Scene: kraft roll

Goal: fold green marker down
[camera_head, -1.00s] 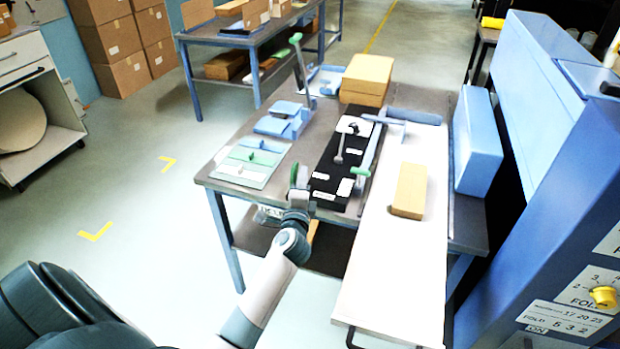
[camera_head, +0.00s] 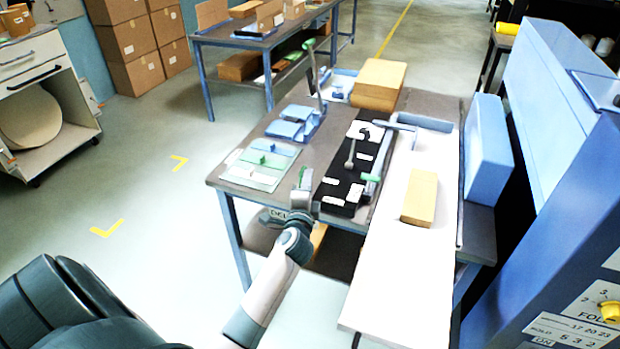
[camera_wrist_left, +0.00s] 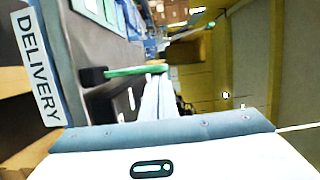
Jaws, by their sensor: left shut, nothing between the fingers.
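The green marker (camera_wrist_left: 138,71) is a slim green bar on a black base (camera_wrist_left: 93,77) at the table's near edge. With the DELIVERY label read upright, the bar stands up from its base. My left gripper (camera_wrist_left: 157,98) is shut and empty, with its fingertips close beside the bar; I cannot tell whether they touch. In the head view my left gripper (camera_head: 303,182) is at the table's near edge, between the pale green mat and the black board. There the marker is not clearly told apart from the gripper. My right gripper is out of view.
The pale green mat (camera_head: 243,178) lies left of the gripper. The black board (camera_head: 330,190) with a grey lever is to its right. A white panel (camera_head: 390,270) carrying a tan block (camera_head: 420,197) reaches past the table's front. A blue box (camera_head: 487,150) stands at the right.

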